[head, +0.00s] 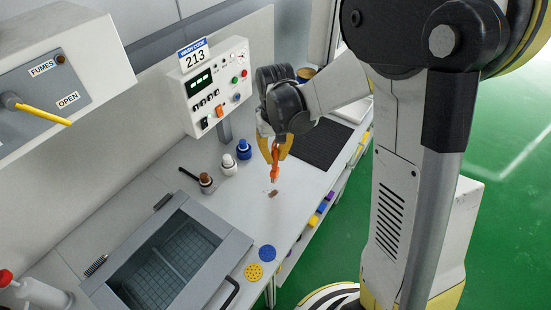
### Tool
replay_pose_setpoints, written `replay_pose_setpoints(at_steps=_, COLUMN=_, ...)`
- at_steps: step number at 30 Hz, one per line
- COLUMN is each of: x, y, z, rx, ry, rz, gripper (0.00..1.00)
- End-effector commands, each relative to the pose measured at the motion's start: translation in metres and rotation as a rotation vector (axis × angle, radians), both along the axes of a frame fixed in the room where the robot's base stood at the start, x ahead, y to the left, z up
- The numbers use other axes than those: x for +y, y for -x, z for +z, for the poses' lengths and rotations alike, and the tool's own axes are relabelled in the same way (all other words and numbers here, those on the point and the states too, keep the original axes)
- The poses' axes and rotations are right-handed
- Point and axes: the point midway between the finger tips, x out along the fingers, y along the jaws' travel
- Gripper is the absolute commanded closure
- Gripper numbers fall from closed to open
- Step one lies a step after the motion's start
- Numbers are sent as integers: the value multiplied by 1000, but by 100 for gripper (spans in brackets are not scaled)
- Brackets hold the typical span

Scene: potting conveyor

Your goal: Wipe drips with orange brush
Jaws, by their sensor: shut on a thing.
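My gripper (274,150) is shut on the orange brush (275,168), held upright with its lower end pointing down at the white worktop. The brush's lower end is just above or touching a small brown patch of drips (272,193); I cannot tell which. A few small specks lie close around the patch. The top of the brush is hidden between the yellow fingers.
A brown bottle with a dark handle (206,183), a white-capped bottle (228,164) and a blue-capped bottle (244,149) stand left of my gripper. Yellow (254,272) and blue discs (267,253) lie in front. A dark mat (322,146) lies right.

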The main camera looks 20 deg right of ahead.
Motion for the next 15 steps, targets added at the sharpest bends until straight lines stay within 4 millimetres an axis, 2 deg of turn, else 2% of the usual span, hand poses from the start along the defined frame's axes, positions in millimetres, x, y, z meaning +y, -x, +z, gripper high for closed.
replay_pose_setpoints(at_steps=1, x=0, y=-1, z=8, rx=0, ry=0, rz=0, gripper=100)
replay_pose_setpoints(at_steps=9, x=0, y=-4, z=31, rx=0, ry=0, rz=0, gripper=100)
replay_pose_setpoints(at_steps=15, x=0, y=-6, z=36, rx=0, ry=0, rz=0, gripper=100)
